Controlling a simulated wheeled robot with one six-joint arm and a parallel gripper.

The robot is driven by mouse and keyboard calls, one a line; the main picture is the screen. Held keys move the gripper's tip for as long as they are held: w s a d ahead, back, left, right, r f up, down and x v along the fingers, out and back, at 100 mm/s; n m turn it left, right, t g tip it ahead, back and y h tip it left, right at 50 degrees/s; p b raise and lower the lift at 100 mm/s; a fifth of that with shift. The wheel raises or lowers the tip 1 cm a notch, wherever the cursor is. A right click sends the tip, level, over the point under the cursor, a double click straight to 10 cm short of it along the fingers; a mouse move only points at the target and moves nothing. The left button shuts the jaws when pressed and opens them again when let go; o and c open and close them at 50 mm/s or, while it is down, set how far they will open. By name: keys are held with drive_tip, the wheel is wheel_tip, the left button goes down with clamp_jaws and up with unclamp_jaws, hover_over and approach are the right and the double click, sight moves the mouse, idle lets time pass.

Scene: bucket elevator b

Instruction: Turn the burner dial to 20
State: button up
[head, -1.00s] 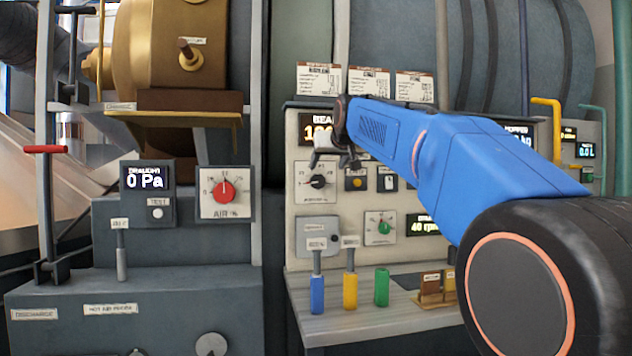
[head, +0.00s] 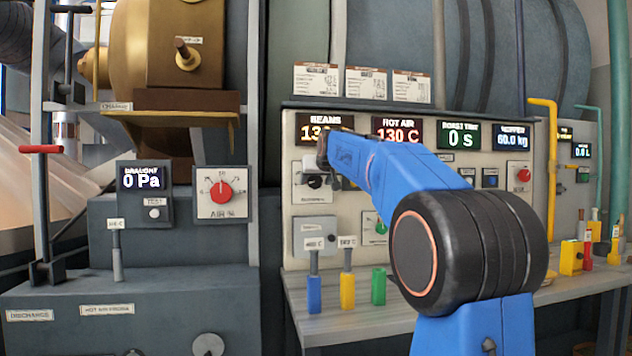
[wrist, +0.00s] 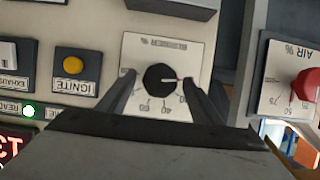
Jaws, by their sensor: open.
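The burner dial is a black round knob on a pale panel plate (head: 302,192) of the control console. In the head view the dial (head: 315,182) is partly covered by my gripper (head: 323,163). The wrist view shows the panel upside down, with the dial (wrist: 157,82) between the fingers of my gripper (wrist: 159,77). The fingers are open, one on each side, with gaps to the knob. The knob's pale pointer line points right in the wrist picture. The scale numbers around it are small and partly hidden, so I cannot tell the exact value.
The yellow ignite button (wrist: 72,65) and the exhaust switch (wrist: 8,53) are beside the dial. The red air knob (head: 222,192) is on the separate box to the left. Blue (head: 314,292), yellow (head: 347,289) and green (head: 378,285) handled tools stand on the ledge below.

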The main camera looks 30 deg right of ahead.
drive_tip(key=c, duration=1.1)
drive_tip(key=shift+o, duration=0.2)
drive_tip(key=shift+d+m+y, duration=0.2)
drive_tip(key=shift+m+y, duration=0.6)
drive_tip(key=shift+m, duration=0.3)
drive_tip(key=shift+f+m+t+y, duration=0.15)
drive_tip(key=shift+m+t+y, duration=0.6)
drive_tip(key=shift+m, duration=0.75)
drive_tip(key=shift+y, duration=0.25)
